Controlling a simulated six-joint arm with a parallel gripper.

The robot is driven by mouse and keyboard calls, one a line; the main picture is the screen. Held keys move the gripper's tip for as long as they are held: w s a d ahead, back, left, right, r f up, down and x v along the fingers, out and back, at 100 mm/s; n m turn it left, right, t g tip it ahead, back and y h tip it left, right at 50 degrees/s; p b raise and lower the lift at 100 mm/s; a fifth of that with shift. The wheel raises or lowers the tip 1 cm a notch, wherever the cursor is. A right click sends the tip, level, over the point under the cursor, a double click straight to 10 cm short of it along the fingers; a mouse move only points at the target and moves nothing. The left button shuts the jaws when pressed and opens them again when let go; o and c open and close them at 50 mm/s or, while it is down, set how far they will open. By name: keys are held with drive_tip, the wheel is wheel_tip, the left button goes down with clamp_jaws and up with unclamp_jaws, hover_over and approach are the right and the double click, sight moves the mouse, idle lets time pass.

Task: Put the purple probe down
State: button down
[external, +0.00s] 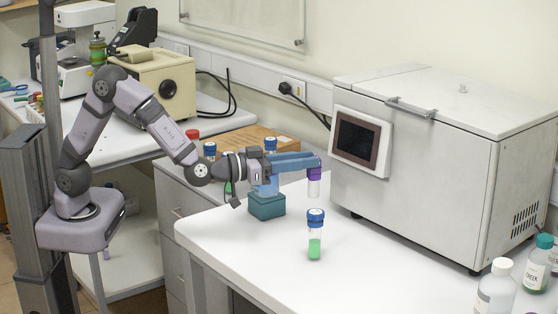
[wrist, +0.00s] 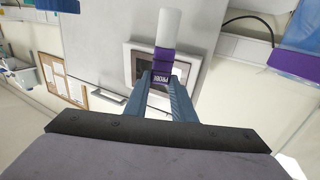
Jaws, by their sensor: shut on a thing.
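The purple probe (external: 314,175) has a purple band on top and a pale cylinder below. In the external view my gripper (external: 312,165) holds it upright by the purple part, in the air above the white bench. In the wrist view the probe (wrist: 164,58) shows its purple label between the two blue fingers of my gripper (wrist: 162,80), which are shut on it. A teal block (external: 266,206) stands on the bench behind and below my gripper, with a lighter blue part above it, partly hidden by the gripper.
A blue-capped vial with green liquid (external: 315,240) stands on the bench below and in front of the probe. A large grey machine (external: 430,170) stands to the right. Bottles (external: 497,290) stand at the front right. The bench's front left is clear.

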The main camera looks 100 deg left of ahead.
wheel_tip(320, 180, down, 10)
drive_tip(key=p, duration=0.1)
drive_tip(key=shift+r, duration=0.15)
idle(0.5)
drive_tip(key=shift+f, duration=0.3)
drive_tip(key=c, duration=1.5)
unclamp_jaws()
drive_tip(key=shift+r, duration=0.2)
drive_tip(key=b+v, duration=0.2)
drive_tip(key=v, duration=1)
